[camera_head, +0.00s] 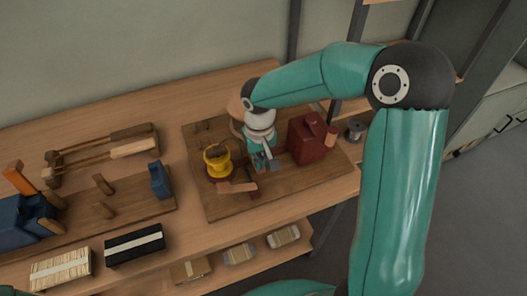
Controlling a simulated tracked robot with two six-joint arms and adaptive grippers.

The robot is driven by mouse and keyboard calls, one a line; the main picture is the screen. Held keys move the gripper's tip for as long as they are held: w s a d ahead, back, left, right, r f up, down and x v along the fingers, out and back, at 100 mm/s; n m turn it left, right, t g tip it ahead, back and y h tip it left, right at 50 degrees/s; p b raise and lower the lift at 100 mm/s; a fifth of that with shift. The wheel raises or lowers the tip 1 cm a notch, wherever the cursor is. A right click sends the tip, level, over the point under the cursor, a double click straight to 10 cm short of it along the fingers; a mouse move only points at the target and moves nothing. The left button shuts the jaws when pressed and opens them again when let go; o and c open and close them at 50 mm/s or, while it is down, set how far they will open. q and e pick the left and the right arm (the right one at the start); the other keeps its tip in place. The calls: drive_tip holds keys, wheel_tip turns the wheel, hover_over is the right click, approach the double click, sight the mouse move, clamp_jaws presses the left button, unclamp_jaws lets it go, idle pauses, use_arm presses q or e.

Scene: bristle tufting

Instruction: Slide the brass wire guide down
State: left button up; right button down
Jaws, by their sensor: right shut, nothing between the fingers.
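My right gripper (268,165) is shut and empty, pointing down over the middle of the wooden board (205,205). It is just left of a dark red block-shaped machine part (307,138). A yellow cup-shaped piece (217,160) sits on a dark red base to the left of the gripper. I cannot single out the brass wire guide with certainty; my gripper and arm cover part of the board. My left gripper is not in view.
A grey spool (355,129) stands right of the red block. A wooden handle (237,187) lies in front of the yellow piece. Bristle bundles (60,271) lie along the front.

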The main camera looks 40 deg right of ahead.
drive_tip(key=shift+s+a+f, duration=0.1)
drive_tip(key=shift+s+f, duration=0.1)
drive_tip(key=shift+f, duration=0.05)
drive_tip(key=r+p, duration=0.3)
drive_tip(key=r, duration=0.2)
drive_tip(key=shift+w+p, duration=0.2)
drive_tip(key=shift+p, duration=0.1)
wheel_tip(320, 180, up, 9)
drive_tip(key=shift+r+b, duration=0.2)
drive_tip(key=shift+b, duration=0.25)
